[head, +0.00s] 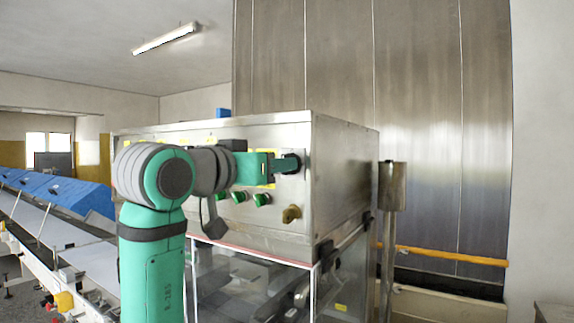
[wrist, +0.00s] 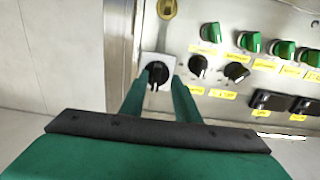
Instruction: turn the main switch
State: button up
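The main switch appears to be the black rotary knob (wrist: 158,73) on a pale square plate, near the edge of the steel control panel in the wrist view. My gripper (wrist: 159,84) is open, with one green finger on each side of the knob. A gap shows between the knob and each finger in this view; whether the tips reach its depth I cannot tell. In the head view my gripper (head: 282,165) is at the upper right of the panel front, and it largely hides the switch there.
The steel cabinet (head: 345,175) carries green knobs (head: 262,200) and a brass-coloured knob (head: 291,214), which also shows in the wrist view (wrist: 167,9). Black knobs (wrist: 198,64) sit beside the switch. A conveyor (head: 70,235) runs at left. A steel post (head: 391,190) stands at right.

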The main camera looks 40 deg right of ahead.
jog(key=v, duration=1)
jog(key=shift+s+a, duration=0.15)
jog(key=shift+a, duration=0.2)
